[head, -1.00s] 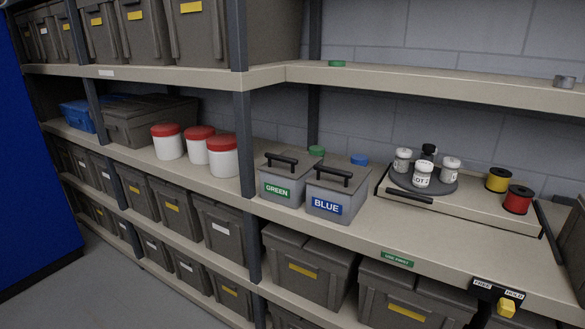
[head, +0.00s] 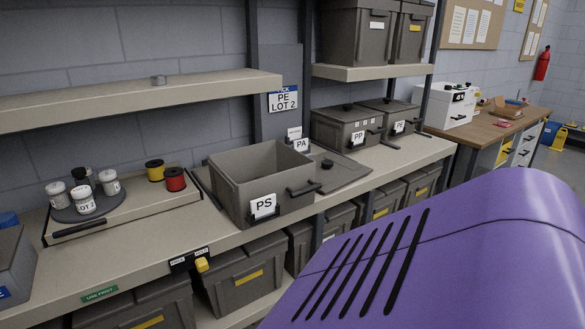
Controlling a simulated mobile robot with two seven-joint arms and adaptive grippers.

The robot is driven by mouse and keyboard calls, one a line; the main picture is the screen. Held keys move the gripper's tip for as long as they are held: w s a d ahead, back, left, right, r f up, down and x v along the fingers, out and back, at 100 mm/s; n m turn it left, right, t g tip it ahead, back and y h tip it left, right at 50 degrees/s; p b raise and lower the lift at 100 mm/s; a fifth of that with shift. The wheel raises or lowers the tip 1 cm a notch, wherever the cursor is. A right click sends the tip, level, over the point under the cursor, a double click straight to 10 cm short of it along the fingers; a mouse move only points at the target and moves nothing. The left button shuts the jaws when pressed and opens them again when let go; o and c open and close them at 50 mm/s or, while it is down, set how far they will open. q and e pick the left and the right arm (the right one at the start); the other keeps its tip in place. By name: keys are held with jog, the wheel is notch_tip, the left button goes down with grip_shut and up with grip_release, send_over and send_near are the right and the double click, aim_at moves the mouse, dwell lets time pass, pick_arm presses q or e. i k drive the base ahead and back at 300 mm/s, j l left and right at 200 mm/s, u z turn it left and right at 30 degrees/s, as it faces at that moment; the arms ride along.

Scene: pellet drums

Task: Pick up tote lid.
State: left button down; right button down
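A flat grey tote lid (head: 347,171) with a small black knob lies on the shelf, just right of the open grey tote marked PS (head: 238,197). The lid's left part is hidden behind the PS tote. The PS tote has no lid on it and a black handle on its right side. Two more totes, marked PP (head: 340,134) and PE (head: 392,117), stand further right with lids on. Neither of my grippers shows in the head view.
A round tray (head: 88,207) with several small white jars stands at the left, with yellow (head: 155,170) and red (head: 175,180) spools near it. An upper shelf (head: 130,95) overhangs the left part. A wooden bench (head: 525,120) stands beyond the shelf's right end.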

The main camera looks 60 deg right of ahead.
aim_at(334, 171)
jog(key=z, duration=2.35)
